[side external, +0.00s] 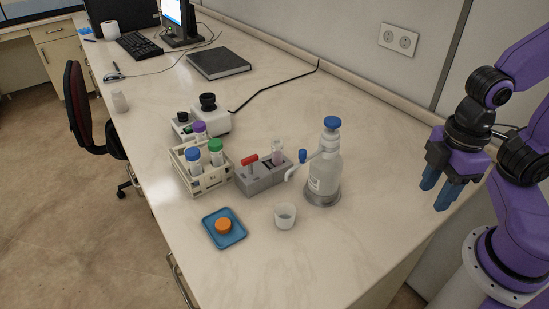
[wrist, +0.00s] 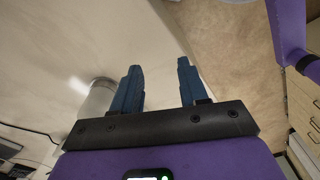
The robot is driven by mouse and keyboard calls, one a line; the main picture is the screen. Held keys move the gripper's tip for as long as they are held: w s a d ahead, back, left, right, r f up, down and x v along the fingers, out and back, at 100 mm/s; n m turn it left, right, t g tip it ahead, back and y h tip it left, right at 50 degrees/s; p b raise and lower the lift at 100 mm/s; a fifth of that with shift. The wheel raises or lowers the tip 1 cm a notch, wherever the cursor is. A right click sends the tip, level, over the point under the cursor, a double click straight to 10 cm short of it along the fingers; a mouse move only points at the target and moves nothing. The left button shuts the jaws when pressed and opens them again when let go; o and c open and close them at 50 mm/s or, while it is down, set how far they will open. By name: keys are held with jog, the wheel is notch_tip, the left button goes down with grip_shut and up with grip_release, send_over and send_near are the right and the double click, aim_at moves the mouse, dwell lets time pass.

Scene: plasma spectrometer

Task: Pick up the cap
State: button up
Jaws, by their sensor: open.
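An orange cap (side external: 223,226) lies on a small blue tray (side external: 238,238) near the front edge of the bench in the side view. My gripper (side external: 434,197) is at the right of the side view, well apart from the cap, with its blue fingers pointing down. The wrist view shows the two fingers of my gripper (wrist: 160,66) spread apart with nothing between them. The cap is not visible in the wrist view.
Between my gripper and the cap stand a blue-topped dispenser bottle (side external: 325,175) and a small white cup (side external: 285,216). Behind the tray are a grey block with a red-handled item (side external: 262,180) and a tube rack (side external: 212,180). The bench's front right is clear.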

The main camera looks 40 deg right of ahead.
dwell(0.3)
jog(key=o, duration=0.5)
jog(key=shift+c, duration=0.2)
jog(key=shift+a, duration=0.1)
